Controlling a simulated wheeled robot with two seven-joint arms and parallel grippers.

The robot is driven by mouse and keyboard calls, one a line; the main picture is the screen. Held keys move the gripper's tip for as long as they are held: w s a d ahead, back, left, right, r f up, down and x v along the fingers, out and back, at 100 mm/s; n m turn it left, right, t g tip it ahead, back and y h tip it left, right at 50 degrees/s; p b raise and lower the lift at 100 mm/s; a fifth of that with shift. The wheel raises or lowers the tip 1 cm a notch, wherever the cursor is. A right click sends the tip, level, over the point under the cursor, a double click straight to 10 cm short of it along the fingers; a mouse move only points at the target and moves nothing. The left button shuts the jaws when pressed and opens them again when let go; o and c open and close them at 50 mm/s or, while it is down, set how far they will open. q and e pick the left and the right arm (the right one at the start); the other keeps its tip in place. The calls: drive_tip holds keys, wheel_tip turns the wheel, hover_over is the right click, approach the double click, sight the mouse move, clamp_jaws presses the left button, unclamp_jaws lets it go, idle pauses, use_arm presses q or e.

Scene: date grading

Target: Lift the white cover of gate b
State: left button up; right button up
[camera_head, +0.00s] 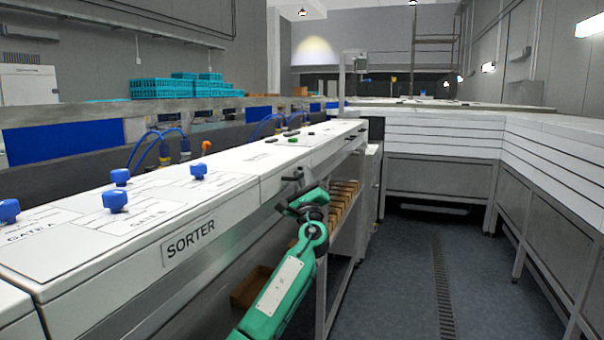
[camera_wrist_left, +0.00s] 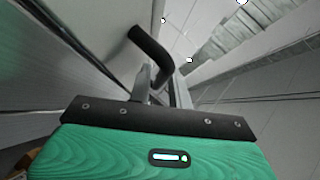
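The white cover of gate B (camera_head: 167,209) lies flat in the top of the white sorter (camera_head: 235,187), at left in the head view. It carries the label GATE B and a blue knob (camera_head: 115,201). My left gripper (camera_head: 296,179) is beside the sorter's front edge, right of the cover and apart from it. My right gripper is not in view.
The gate A cover (camera_head: 38,223) with a blue knob (camera_head: 8,211) lies left of gate B. Two more blue knobs (camera_head: 198,170) (camera_head: 120,177) stand behind. Blue hoses (camera_head: 146,146) rise behind the sorter. The grey aisle floor (camera_head: 405,275) at right is clear.

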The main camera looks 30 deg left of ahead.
use_arm(q)
drive_tip(key=shift+w+a+r, duration=0.25)
drive_tip(key=shift+c, duration=0.2)
clamp_jaws()
drive_tip(key=shift+r, duration=0.1)
